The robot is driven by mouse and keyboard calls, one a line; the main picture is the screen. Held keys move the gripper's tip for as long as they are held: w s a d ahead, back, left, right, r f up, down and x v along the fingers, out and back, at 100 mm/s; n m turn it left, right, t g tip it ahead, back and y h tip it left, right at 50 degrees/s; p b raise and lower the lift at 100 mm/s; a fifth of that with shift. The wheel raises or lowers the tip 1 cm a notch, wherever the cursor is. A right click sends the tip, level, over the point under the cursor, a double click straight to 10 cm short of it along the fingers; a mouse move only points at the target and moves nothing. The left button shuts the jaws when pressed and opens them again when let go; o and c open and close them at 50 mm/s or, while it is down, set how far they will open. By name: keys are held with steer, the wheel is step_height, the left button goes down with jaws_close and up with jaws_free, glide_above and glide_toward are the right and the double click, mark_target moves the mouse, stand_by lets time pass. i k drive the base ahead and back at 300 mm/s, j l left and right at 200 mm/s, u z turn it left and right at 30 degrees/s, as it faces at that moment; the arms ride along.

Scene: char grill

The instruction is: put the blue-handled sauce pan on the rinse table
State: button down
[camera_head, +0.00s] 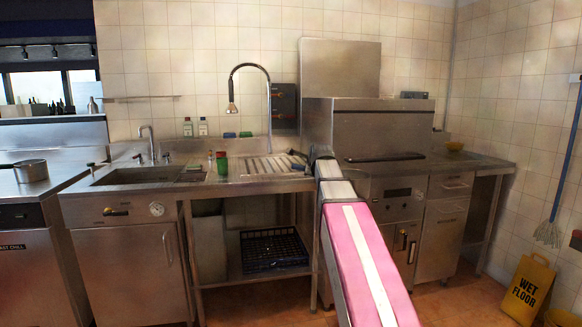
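A small metal pan (31,172) stands upright on the steel counter at the far left, with a short handle to its left. I cannot make out the handle's colour. No clearly blue-handled pan shows elsewhere. The steel table with a ribbed draining area (262,168), under the tall spray tap, looks like the rinse table. It stands in the middle, left of the hooded machine. My pink and white arm reaches up from the bottom centre and covers the table's right end. My gripper cannot be made out past the arm.
Small bottles (221,163) stand on the draining table beside a sink (140,176). A black rack (272,249) sits on its lower shelf. The hooded steel machine (375,135) is to the right. A yellow wet-floor sign (529,287) and a mop (550,232) stand at far right.

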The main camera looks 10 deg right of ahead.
mark_target(267, 166)
steer(key=z, duration=0.7)
steer(key=i+z, duration=0.1)
steer(key=z, duration=1.3)
steer(key=j+z, duration=0.1)
steer(key=z, duration=0.6)
steer(key=i+j+z, duration=0.1)
steer(key=z, duration=1.3)
steer(key=j+z, duration=0.1)
steer(key=z, duration=1.3)
steer(key=k+j+u, duration=0.1)
steer(key=k, duration=0.2)
steer(key=k+u, duration=0.1)
steer(key=u, duration=0.3)
steer(key=k+u, duration=0.1)
steer(key=u, duration=0.3)
steer(key=k+l+u, duration=0.1)
steer(key=u, duration=0.35)
steer(key=k+u, duration=0.3)
steer(key=u, duration=0.15)
steer(key=k+u, duration=0.2)
steer(key=u, duration=0.25)
